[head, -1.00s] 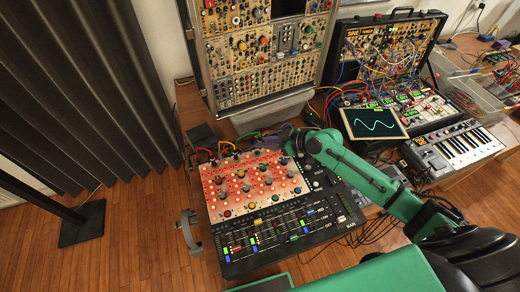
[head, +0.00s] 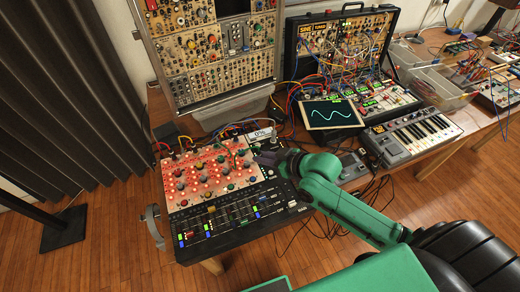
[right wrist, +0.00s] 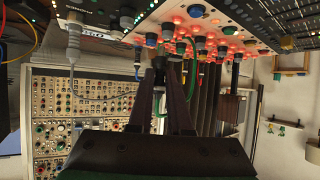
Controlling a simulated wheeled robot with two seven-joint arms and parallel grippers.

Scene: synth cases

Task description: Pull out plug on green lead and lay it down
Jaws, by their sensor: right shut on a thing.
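The red-lit mixer panel (head: 190,180) lies on the table, with knobs and several leads plugged along its back edge. My right gripper (head: 262,158) is over the right part of this panel. In the right wrist view its fingers (right wrist: 162,78) are closed on a dark plug (right wrist: 160,90). The green lead (right wrist: 186,52) loops beside the fingers and runs up to the panel. It shows faintly in the head view (head: 237,155). I cannot tell whether the held plug's tip is in a socket. My left gripper is not in view.
A grey plug with a grey lead (right wrist: 73,45) hangs near the fingers. A tablet with a wave (head: 331,113) and a keyboard (head: 420,132) stand right. Faders (head: 235,215) fill the mixer's front.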

